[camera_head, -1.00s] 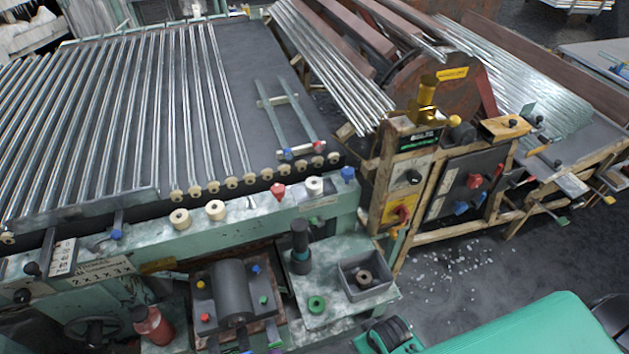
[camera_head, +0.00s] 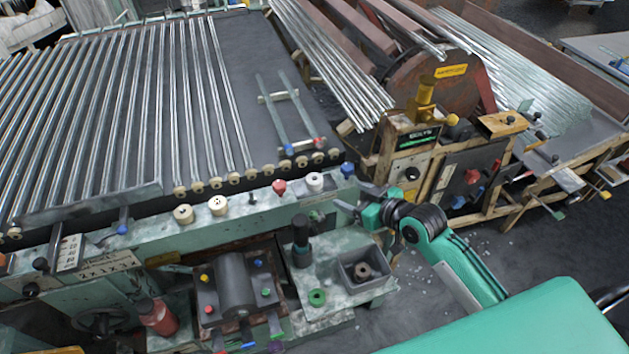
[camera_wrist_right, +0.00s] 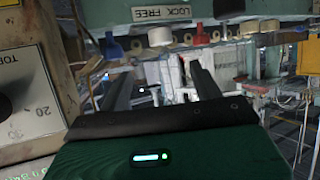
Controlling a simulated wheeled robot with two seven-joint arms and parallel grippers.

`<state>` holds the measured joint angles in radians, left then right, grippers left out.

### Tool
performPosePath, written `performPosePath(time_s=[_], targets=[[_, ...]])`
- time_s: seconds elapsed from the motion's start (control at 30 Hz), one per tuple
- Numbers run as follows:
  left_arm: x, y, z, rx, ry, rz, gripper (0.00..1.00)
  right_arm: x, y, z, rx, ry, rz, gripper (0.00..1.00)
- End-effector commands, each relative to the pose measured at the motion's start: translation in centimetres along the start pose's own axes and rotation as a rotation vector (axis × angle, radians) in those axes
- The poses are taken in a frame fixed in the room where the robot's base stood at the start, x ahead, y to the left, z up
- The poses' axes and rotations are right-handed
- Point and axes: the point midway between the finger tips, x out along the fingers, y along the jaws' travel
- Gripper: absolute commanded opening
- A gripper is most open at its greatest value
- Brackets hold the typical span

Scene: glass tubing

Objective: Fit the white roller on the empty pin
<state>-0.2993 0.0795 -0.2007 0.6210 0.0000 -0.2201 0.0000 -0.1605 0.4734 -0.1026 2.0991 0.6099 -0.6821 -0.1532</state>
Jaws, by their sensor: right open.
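A white roller (camera_head: 315,182) sits on the green rail between a red knob (camera_head: 279,187) and a blue knob (camera_head: 347,170). It appears in the right wrist view as a white cylinder (camera_wrist_right: 160,36). A short dark bare pin (camera_head: 252,198) stands on the rail, left of the red knob. Two cream rollers (camera_head: 200,210) sit further left. My right gripper (camera_head: 350,197) is open and empty, just right of the white roller and close to the blue knob, apart from the roller. Its two fingers are spread in the wrist view (camera_wrist_right: 163,70). My left gripper is not in view.
A grey box (camera_head: 364,272) with a dark ring, a green ring (camera_head: 317,297) and a dark upright cylinder (camera_head: 301,240) occupy the shelf below the rail. Behind the rail is a row of metal rods (camera_head: 120,110). A wooden-framed control box (camera_head: 430,170) stands at the right.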

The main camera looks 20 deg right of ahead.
Motion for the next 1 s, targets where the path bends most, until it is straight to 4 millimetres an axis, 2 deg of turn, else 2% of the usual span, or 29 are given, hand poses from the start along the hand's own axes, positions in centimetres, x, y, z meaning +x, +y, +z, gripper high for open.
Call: performPosePath(time_s=[0.13, 0.4, 0.5, 0.77, 1.0], targets=[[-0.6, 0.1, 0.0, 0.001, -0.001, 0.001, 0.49, 1.8, 0.3, -0.8, 0.003, 0.018, -0.001, 0.65], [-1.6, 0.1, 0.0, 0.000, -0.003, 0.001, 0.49, 6.8, 0.2, -0.8, 0.002, 0.015, -0.001, 0.65], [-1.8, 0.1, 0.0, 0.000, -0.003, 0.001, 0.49, 7.9, 0.2, -0.7, 0.001, 0.015, -0.001, 0.65], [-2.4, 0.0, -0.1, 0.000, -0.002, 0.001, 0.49, 9.3, 0.1, -0.8, 0.001, 0.014, -0.001, 0.65], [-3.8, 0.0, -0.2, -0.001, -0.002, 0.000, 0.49, 12.3, -0.1, -0.9, 0.001, 0.014, -0.001, 0.65]])
